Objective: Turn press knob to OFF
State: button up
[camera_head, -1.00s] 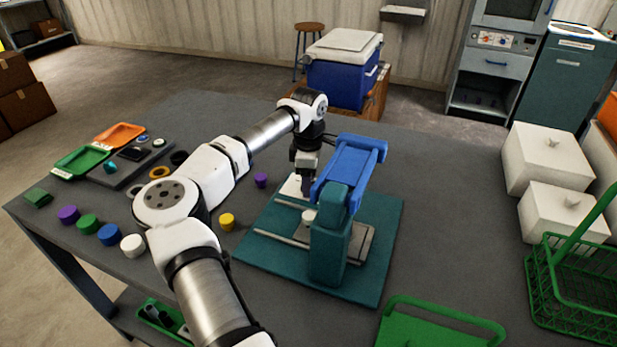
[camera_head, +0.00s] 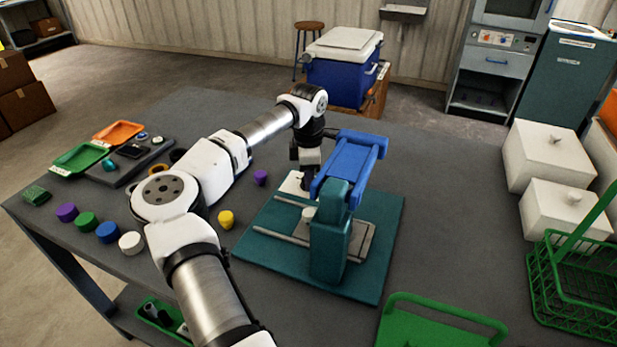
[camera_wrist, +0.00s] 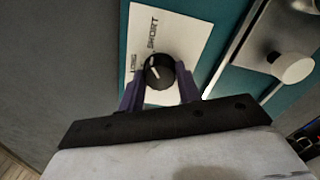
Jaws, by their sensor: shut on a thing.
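The press (camera_head: 337,235) is a teal stand with a blue top arm on a teal base plate (camera_head: 270,256). In the wrist view its knob (camera_wrist: 160,71) is black with a white pointer mark, set on a white panel (camera_wrist: 181,30). The panel reads SHORT above the knob and LONG to its left; no OFF label is visible. The pointer tilts toward the upper left, between those words. My gripper (camera_wrist: 160,84) has its purple fingers on either side of the knob, shut on it. In the head view my gripper (camera_head: 305,183) is at the panel, and the knob is hidden.
A pale round knob on the press (camera_wrist: 292,67) is to the right in the wrist view. A yellow piece (camera_head: 226,219) and a purple piece (camera_head: 260,177) stand left of the base plate. A green basket (camera_head: 572,275) and white boxes (camera_head: 553,160) are at the right.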

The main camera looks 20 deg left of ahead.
jog(key=n+b, duration=0.1)
jog(key=n, duration=0.4)
jog(key=shift+f+b, duration=0.1)
jog(key=shift+b, duration=0.25)
jog(key=n+b, duration=0.1)
jog(key=n, duration=0.5)
jog(key=n+b, duration=0.1)
jog(key=n, duration=0.4)
jog(key=shift+b, duration=0.4)
jog(key=n+b, duration=0.1)
jog(key=n, duration=0.4)
jog(key=shift+n, duration=0.4)
jog(key=o, duration=1)
notch_tip(320, 180, up, 14)
jog(key=b, duration=0.1)
